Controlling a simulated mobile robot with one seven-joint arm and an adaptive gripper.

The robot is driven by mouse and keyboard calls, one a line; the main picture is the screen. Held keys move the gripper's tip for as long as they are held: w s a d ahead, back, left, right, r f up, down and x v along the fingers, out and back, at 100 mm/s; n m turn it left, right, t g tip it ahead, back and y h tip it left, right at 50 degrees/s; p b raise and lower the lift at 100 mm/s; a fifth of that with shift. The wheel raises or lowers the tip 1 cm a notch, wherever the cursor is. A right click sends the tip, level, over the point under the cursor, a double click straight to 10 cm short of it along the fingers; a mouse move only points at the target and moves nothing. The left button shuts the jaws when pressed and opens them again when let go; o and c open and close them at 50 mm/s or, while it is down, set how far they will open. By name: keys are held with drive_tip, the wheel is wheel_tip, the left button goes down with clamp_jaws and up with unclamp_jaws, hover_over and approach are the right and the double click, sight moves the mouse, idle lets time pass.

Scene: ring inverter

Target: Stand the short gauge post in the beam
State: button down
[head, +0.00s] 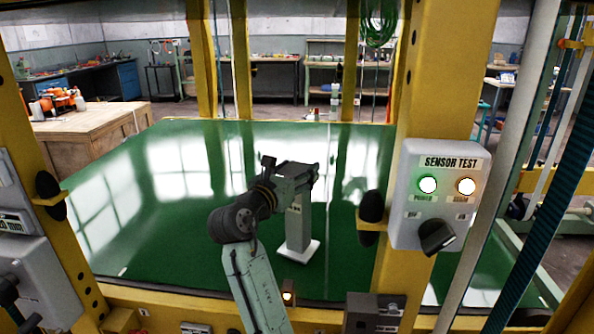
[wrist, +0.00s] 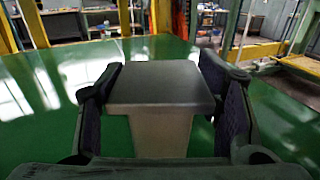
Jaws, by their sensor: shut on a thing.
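A grey post (head: 298,228) with a pale square foot (head: 297,250) stands upright on or just above the green surface, beyond the yellow front rail. I cannot tell whether its foot touches the surface. My gripper (head: 300,176) is shut on its upper part. In the wrist view the post's flat grey top (wrist: 160,84) is between my two dark finger pads, and my gripper (wrist: 165,95) hides its lower part. The beam itself does not show. Dark rounded fittings sit on the left yellow upright (head: 48,187) and the right yellow upright (head: 371,207).
A sensor test box (head: 437,195) with a lit green lamp, a lit amber lamp and a black knob hangs on the right upright. The green surface (head: 130,215) is clear to the left of the post.

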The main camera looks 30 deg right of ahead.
drive_tip(key=shift+f, duration=0.4)
drive_tip(key=shift+c, duration=2)
unclamp_jaws()
drive_tip(key=shift+f, duration=0.1)
drive_tip(key=v, duration=1.2)
drive_tip(key=shift+s, duration=0.1)
